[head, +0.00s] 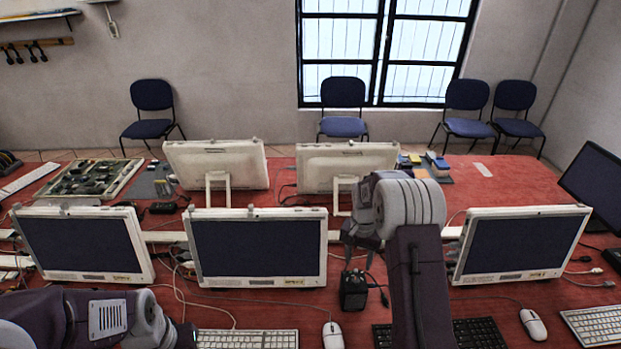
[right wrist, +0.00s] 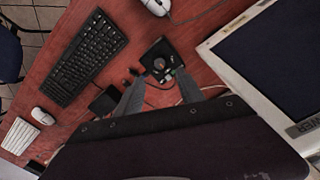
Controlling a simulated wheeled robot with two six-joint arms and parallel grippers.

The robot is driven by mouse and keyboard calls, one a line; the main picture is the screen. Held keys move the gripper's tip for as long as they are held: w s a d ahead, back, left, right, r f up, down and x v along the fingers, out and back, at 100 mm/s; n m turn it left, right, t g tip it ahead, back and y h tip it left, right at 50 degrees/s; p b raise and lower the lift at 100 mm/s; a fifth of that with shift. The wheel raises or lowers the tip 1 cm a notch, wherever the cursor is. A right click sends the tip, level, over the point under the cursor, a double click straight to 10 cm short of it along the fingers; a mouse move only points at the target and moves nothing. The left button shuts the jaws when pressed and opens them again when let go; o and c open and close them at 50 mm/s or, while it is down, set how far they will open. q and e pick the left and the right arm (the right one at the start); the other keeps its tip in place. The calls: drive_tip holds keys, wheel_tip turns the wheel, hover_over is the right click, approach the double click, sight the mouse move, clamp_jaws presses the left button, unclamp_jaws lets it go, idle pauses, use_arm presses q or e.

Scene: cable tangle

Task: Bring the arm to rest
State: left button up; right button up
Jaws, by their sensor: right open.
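My right arm rises in the middle of the head view and bends to the left at the top. Its gripper (head: 356,236) hangs over the red table near a black box (head: 353,291). In the right wrist view my right gripper (right wrist: 160,91) has its two grey fingers apart, with nothing held between them. The black box (right wrist: 160,62) with short cables lies beyond the fingertips. Links of my left arm show at the lower left of the head view, but its gripper does not show.
White monitors (head: 258,249) stand in two rows on the red table (head: 262,309). Keyboards (head: 248,339), mice (head: 534,324) and loose cables lie in front. A board with dark parts (head: 88,178) lies at the far left. The back right of the table is fairly clear.

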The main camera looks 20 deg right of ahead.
drive_tip(key=s+a+r+n+t, duration=0.1)
drive_tip(key=s+a+r+n, duration=0.15)
drive_tip(key=a+r, duration=0.5)
drive_tip(key=s+a+f+n, duration=0.1)
drive_tip(key=s+n, duration=0.1)
drive_tip(key=s, duration=0.6)
drive_tip(key=s+a+f+n, duration=0.1)
drive_tip(key=s+a+n, duration=0.1)
drive_tip(key=s, duration=0.6)
drive_tip(key=shift+a+f+n, duration=0.2)
drive_tip(key=shift+f+n, duration=0.05)
drive_tip(key=shift+n, duration=0.4)
drive_tip(key=shift+s, duration=0.1)
